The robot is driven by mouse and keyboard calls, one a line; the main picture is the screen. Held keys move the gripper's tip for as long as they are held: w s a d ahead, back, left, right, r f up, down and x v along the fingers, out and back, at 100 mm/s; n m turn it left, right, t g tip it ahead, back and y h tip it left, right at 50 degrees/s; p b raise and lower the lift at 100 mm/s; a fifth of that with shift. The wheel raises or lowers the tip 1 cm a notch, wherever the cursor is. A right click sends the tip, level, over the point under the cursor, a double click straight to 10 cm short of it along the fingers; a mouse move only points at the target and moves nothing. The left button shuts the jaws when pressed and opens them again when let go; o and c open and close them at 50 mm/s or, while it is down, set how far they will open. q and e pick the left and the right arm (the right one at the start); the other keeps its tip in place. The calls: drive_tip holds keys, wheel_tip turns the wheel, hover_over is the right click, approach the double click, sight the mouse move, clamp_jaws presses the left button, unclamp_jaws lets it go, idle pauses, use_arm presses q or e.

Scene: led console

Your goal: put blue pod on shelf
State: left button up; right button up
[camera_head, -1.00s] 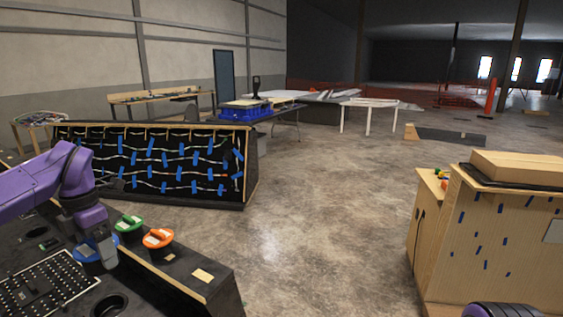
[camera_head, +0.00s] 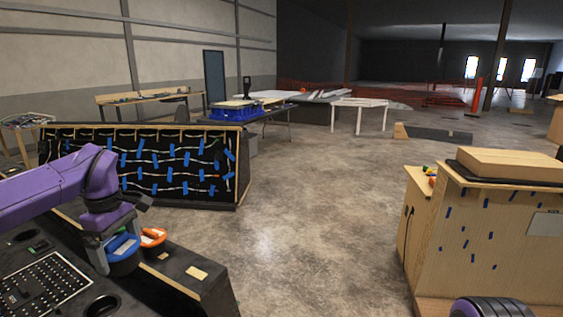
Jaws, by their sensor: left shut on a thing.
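The blue pod (camera_head: 123,247) is a round piece with a blue top and dark body. It is held in my left gripper (camera_head: 110,256), at the end of the purple arm at left, and looks raised above the black console (camera_head: 172,278). An orange pod (camera_head: 152,236) sits on the console just right of it. The green pod is hidden behind my left arm. My right gripper is out of view; only a purple and black part of my right arm shows at the bottom right. I cannot tell which surface is the shelf.
A wooden cabinet (camera_head: 480,238) with blue tape marks stands at right, with small coloured objects (camera_head: 430,172) on its lower ledge. A wired black panel (camera_head: 215,195) stands behind the console. The concrete floor (camera_head: 315,220) between is clear.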

use_arm(q)
drive_tip(key=s+d+f+m, duration=0.2)
drive_tip(key=d+f+m, duration=0.6)
drive_tip(key=d, duration=0.2)
drive_tip(key=s+d+f+m+b, duration=0.1)
drive_tip(key=s+d+f+m, duration=0.2)
drive_tip(key=d+f+m, duration=0.5)
drive_tip(key=shift+d+f+m, duration=0.35)
drive_tip(key=shift+d+m, duration=0.05)
drive_tip(key=shift+d, duration=0.75)
